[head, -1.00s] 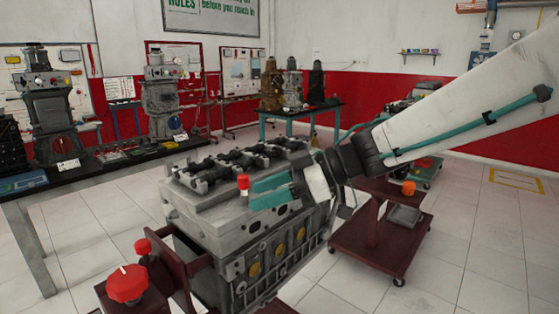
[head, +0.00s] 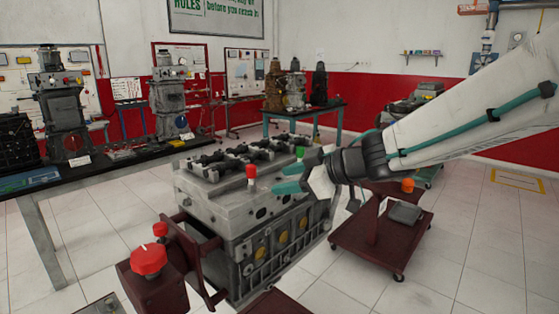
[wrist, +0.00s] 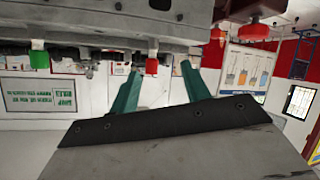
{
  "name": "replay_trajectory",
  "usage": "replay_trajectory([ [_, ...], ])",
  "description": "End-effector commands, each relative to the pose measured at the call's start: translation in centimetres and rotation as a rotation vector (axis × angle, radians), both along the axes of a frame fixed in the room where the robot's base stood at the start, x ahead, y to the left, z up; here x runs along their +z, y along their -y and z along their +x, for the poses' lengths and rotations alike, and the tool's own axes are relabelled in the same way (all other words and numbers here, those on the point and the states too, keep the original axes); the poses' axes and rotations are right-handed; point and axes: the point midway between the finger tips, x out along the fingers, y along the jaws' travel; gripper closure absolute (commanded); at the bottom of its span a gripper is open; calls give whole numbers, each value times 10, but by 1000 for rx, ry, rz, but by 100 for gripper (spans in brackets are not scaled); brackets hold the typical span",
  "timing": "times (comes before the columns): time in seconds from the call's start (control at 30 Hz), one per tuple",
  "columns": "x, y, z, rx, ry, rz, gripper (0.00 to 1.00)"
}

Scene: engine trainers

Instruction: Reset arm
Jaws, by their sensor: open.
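My gripper (head: 290,176) has teal fingers, spread apart and empty, beside the right end of the grey engine block's top in the head view. The engine block (head: 225,200) stands on a dark red stand. A red cylinder (head: 251,171) stands upright on its top, left of my fingers. A green piece (head: 300,152) shows behind them. In the wrist view the picture is upside down; my fingers (wrist: 160,68) are apart, the red cylinder (wrist: 152,66) appears between them farther off, and the green piece (wrist: 40,60) is to the left.
A red knob (head: 148,260) sits on the stand at the front left. A dark red cart (head: 375,245) with a grey tray stands at right. A long bench (head: 110,165) with other engines runs along the left. Open tiled floor lies at the front right.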

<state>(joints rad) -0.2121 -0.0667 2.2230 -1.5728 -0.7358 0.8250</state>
Motion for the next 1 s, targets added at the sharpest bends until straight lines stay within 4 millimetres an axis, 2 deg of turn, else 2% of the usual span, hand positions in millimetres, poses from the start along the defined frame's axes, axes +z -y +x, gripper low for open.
replay_trajectory([
  [0.17,1,47,31,-290,76,-80,53],
  [0.27,0,99,38,-526,81,-163,53],
  [0.37,-8,158,25,-767,22,-264,53],
  [0.4,-13,180,13,-850,-25,-308,53],
  [0.47,-22,211,-11,-966,-112,-369,53],
  [0.5,-30,229,-31,-1035,-183,-408,53],
  [0.57,-41,250,-67,-1120,-307,-460,53],
  [0.63,-54,266,-113,-1186,-472,-506,53],
  [0.73,-69,270,-183,-1221,-723,-539,53],
  [0.83,-75,259,-244,-1202,-943,-522,53],
  [0.9,-76,249,-273,-1185,-1046,-483,53],
  [1.0,-73,242,-291,-1186,-1093,-411,53],
])
